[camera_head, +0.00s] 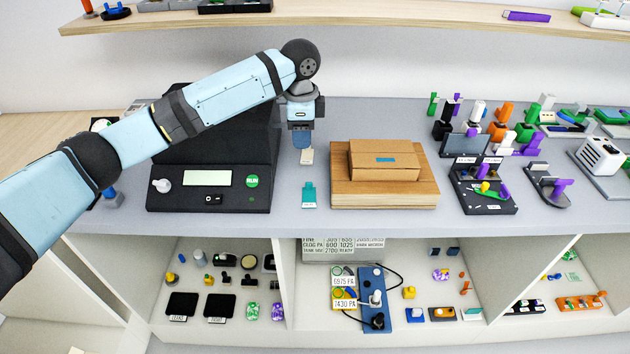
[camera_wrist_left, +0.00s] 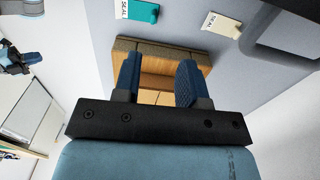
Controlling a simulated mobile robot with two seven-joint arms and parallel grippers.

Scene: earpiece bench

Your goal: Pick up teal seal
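The teal seal (camera_head: 308,192) lies on the grey bench top, left of the wooden board, with a white label at its near end. It also shows at the top of the left wrist view (camera_wrist_left: 144,11), beside its label reading SEAL. My left gripper (camera_head: 302,140) hangs above the bench, farther back than the teal seal and apart from it. In the left wrist view its two blue fingers (camera_wrist_left: 158,82) are spread with nothing between them. A cream seal (camera_head: 308,156) lies behind the teal one, just under the fingers in the head view. My right gripper does not show.
A cardboard box (camera_head: 384,160) sits on a wooden board (camera_head: 430,188) right of the seals. A black machine (camera_head: 208,188) with a green RUN button stands to the left. Racks of small coloured parts fill the right side. A shelf (camera_head: 380,14) runs above.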

